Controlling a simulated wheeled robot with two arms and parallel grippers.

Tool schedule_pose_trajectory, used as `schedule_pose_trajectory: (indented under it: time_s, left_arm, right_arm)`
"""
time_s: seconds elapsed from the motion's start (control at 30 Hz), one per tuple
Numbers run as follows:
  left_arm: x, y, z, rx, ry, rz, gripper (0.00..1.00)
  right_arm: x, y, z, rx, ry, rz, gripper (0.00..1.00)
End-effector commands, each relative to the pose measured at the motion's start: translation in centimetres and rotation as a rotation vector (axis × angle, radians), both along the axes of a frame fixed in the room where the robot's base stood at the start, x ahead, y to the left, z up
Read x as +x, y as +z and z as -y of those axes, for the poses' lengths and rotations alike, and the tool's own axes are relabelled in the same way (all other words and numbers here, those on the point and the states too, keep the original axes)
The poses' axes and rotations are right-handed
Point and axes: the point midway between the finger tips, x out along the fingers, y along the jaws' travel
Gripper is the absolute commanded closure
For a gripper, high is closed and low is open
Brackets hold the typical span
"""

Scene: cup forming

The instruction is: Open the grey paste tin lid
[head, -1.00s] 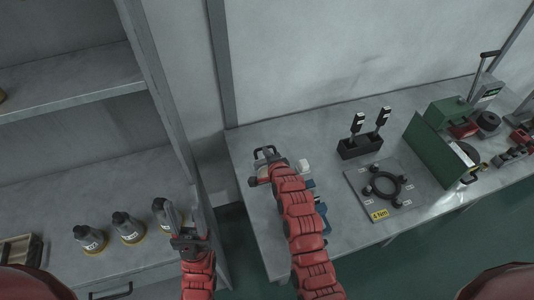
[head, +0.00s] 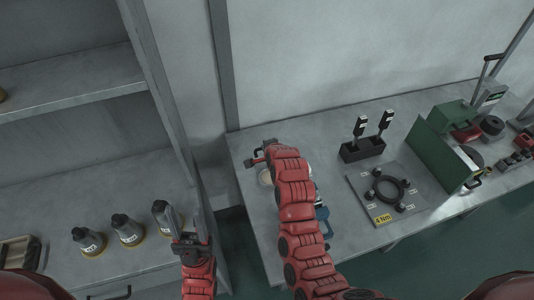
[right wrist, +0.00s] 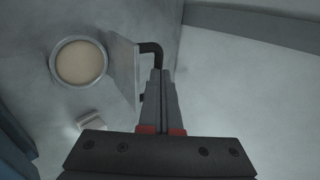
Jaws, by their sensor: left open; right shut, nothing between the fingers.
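The grey paste tin (right wrist: 53,62) is round and shows beige paste inside, at the upper left of the right wrist view. In the head view my right arm partly hides this spot. My left gripper (head: 187,222) is open and empty near the shelf bottles.
Several dark conical bottles (head: 127,229) stand on the left shelf. A black holder (head: 362,149) with two upright tools, a plate with a ring (head: 388,190) and a green box (head: 440,160) stand right. A small whitish block (right wrist: 91,121) lies near the tin.

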Motion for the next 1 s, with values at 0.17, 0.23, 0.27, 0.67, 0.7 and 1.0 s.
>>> schedule_pose_trajectory:
  time_s: [0.17,0.23,0.27,0.67,0.7,1.0]
  left_arm:
    - [0.0,-1.8,0.0,0.000,0.000,0.000,0.50]
    - [0.0,-2.3,0.0,0.000,0.000,0.000,0.50]
    - [0.0,-2.4,0.0,0.000,0.000,0.000,0.50]
    - [0.0,-3.5,0.0,0.000,0.000,0.000,0.50]
    - [0.0,-3.5,0.0,0.000,0.000,0.000,0.50]
    - [0.0,-3.5,0.0,0.000,0.000,0.000,0.50]
  right_arm:
    - [1.2,-0.3,-0.3,-0.033,-0.001,-0.097,1.00]
    - [1.6,-0.2,-0.4,-0.044,0.000,-0.127,1.00]
    - [1.7,-0.3,-0.5,-0.049,0.000,-0.140,1.00]
    - [2.3,-0.4,-0.8,-0.074,0.000,-0.228,1.00]
    - [2.3,-0.4,-0.8,-0.075,0.000,-0.230,1.00]
    - [2.3,-0.3,-0.8,-0.075,0.000,-0.230,1.00]
